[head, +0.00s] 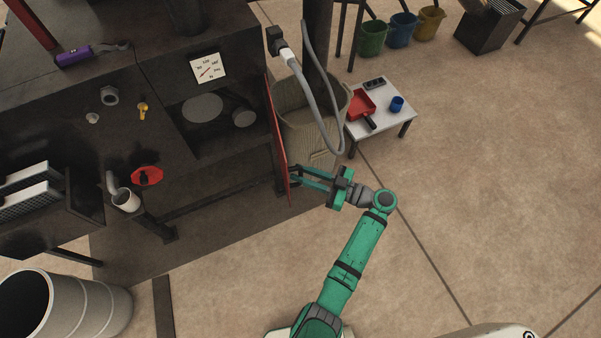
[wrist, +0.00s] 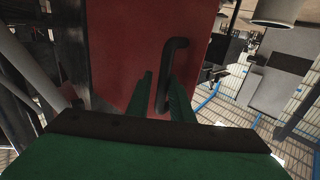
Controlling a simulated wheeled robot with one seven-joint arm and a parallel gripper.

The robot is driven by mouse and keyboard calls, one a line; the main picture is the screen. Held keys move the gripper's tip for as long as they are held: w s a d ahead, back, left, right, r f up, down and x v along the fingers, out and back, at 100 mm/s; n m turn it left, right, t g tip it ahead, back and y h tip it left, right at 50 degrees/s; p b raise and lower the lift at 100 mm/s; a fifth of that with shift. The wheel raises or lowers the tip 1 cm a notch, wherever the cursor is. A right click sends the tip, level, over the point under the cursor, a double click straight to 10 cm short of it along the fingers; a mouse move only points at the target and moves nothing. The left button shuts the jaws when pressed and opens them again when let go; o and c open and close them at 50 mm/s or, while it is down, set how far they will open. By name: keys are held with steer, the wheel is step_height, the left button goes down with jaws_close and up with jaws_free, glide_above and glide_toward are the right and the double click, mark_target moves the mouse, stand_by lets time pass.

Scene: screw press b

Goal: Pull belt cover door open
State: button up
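The red belt cover door (head: 278,140) stands swung out from the dark machine, seen nearly edge-on in the head view. The opening beside it shows round pulley-like discs (head: 203,108). In the wrist view the door's red face (wrist: 120,50) fills the upper middle. A black bent handle (wrist: 168,75) stands on it. My gripper (head: 298,178) is at the lower part of the door, on its right side. In the wrist view its green fingers (wrist: 160,88) are apart, with the handle's lower part between them, nearer the right finger. I see a gap beside the handle. Contact is unclear.
A ribbed beige bin (head: 312,125) stands close behind the door, with a grey hose (head: 325,105) above it. A small white table (head: 380,122) holds a red dustpan and a blue cup. The floor (head: 450,230) to the right is clear.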

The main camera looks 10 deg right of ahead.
steer(key=v, duration=1)
steer(key=shift+s, duration=0.2)
steer(key=shift+w+f, duration=0.1)
steer(key=s+a+f+m+g+h, duration=0.1)
steer(key=s+a+f+m+h, duration=0.35)
steer(key=f, duration=0.55)
steer(key=s+a+f+m+h, duration=0.4)
steer(key=f+m+h, duration=0.1)
steer(key=f, duration=0.4)
steer(key=s+f+m+h, duration=0.1)
steer(key=s+f+h, duration=0.15)
steer(key=s, duration=0.35)
steer(key=s+a+r+t+h, duration=0.1)
steer(key=s+a+r+t, duration=0.1)
steer(key=r, duration=0.8)
steer(key=s+a+r+t+h, duration=0.1)
steer(key=s+a+r, duration=0.3)
steer(key=r, duration=0.6)
steer(key=s+a+r+t+h, duration=0.1)
steer(key=s+a+r+t, duration=0.2)
steer(key=r, duration=0.6)
steer(key=s+m, duration=0.1)
steer(key=s, duration=0.1)
steer(key=shift+s+a+r+t, duration=0.25)
steer(key=shift+s+r+t, duration=0.05)
steer(key=shift+s+r, duration=0.1)
